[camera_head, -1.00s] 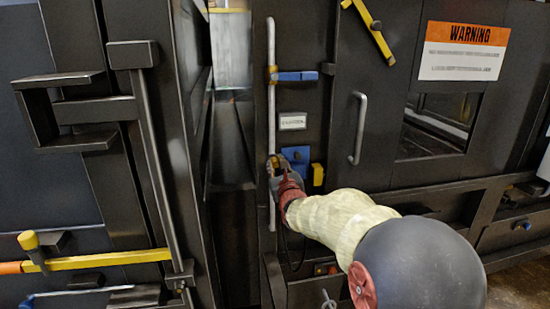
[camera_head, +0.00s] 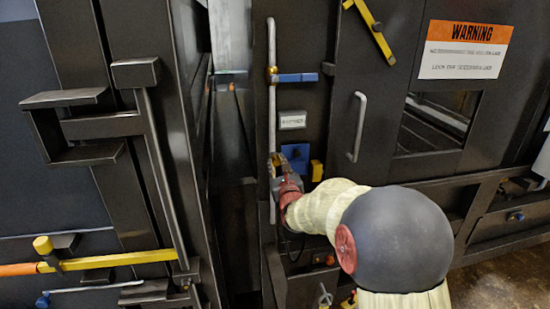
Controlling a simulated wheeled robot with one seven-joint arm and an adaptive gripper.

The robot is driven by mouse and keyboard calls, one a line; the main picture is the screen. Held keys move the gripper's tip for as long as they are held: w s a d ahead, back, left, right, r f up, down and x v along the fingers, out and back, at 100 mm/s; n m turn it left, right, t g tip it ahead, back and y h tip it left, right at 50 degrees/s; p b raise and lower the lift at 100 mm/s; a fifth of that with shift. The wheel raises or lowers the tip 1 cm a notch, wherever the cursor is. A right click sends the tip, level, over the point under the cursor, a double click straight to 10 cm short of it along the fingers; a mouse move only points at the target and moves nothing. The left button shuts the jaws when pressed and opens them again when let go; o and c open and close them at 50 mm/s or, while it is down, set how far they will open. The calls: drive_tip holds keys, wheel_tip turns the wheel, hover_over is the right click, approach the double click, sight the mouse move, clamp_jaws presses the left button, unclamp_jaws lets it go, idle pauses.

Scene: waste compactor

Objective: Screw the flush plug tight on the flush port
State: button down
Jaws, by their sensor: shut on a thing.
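My gripper (camera_head: 278,163) is at the lower part of a vertical grey pipe (camera_head: 271,110), in front of the dark machine panel. Its fingers are shut on a small brass-coloured piece, which I take as the flush plug. The fingers hide most of the plug and the flush port behind it. I cannot tell how far the plug sits on the port. My red wrist and pale arm reach in from the lower right.
A blue plate (camera_head: 298,152) and a yellow block (camera_head: 317,171) are close right of my gripper. A blue-handled valve (camera_head: 295,77) is above on the pipe. A grey door handle (camera_head: 358,127) and a warning sign (camera_head: 463,50) are to the right. A yellow bar (camera_head: 115,259) is at lower left.

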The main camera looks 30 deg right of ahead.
drive_tip(key=shift+r, duration=0.4)
drive_tip(key=c, duration=1.8)
unclamp_jaws()
drive_tip(key=shift+s+a, duration=0.1)
drive_tip(key=shift+c, duration=0.2)
drive_tip(key=o, duration=0.3)
drive_tip(key=shift+f, duration=0.3)
drive_tip(key=shift+c, duration=0.4)
